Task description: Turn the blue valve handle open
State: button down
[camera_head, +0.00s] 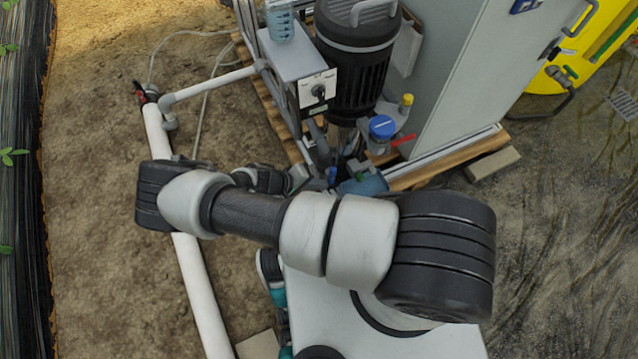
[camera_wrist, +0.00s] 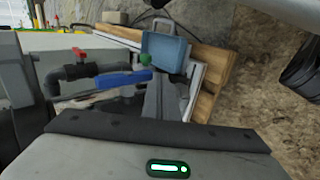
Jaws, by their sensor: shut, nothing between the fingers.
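The blue valve handle (camera_wrist: 122,79) shows in the wrist view as a long bar lying nearly level across the picture, left of centre, beside dark grey pipework. In the head view a small blue piece (camera_head: 332,174) beyond my arm is probably the same handle, mostly hidden. My gripper (camera_wrist: 158,84) is shut and empty in the wrist view. Its fingertips are close to the right end of the handle; I cannot tell whether they touch. In the head view my arm covers most of the gripper's surroundings.
A red handle (camera_wrist: 80,54) sits on the pipework nearby. A blue box-shaped part (camera_wrist: 166,53) and a green knob (camera_wrist: 146,59) stand just beyond the fingertips. A grey cabinet (camera_head: 440,80), a black motor (camera_head: 357,65) and a wooden pallet (camera_head: 480,158) crowd the area.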

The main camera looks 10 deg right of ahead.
jog(key=p+v, duration=0.3)
jog(key=v, duration=1.3)
jog(key=shift+a+p, duration=0.3)
jog(key=c, duration=2.4)
grip_release()
jog(key=shift+s+a+r, duration=0.15)
jog(key=shift+r, duration=0.15)
jog(key=o, duration=0.4)
jog(key=shift+r, duration=0.1)
jog(key=shift+o, duration=1.4)
jog(key=d+g+y, duration=0.4)
jog(key=d, duration=0.5)
jog(key=shift+r+p, duration=0.4)
notch_tip(320, 180, up, 7)
jog(key=t+y, duration=0.1)
jog(key=y, duration=0.4)
send_over(332, 176)
jog(key=w+d, duration=0.1)
jog(key=f+b, duration=0.1)
jog(key=f, duration=0.4)
jog(key=f+b, duration=0.2)
jog(key=f, duration=0.4)
jog(key=f+b, duration=0.1)
jog(key=f, duration=0.5)
jog(key=shift+a+f, duration=0.25)
jog(key=shift+a, duration=0.15)
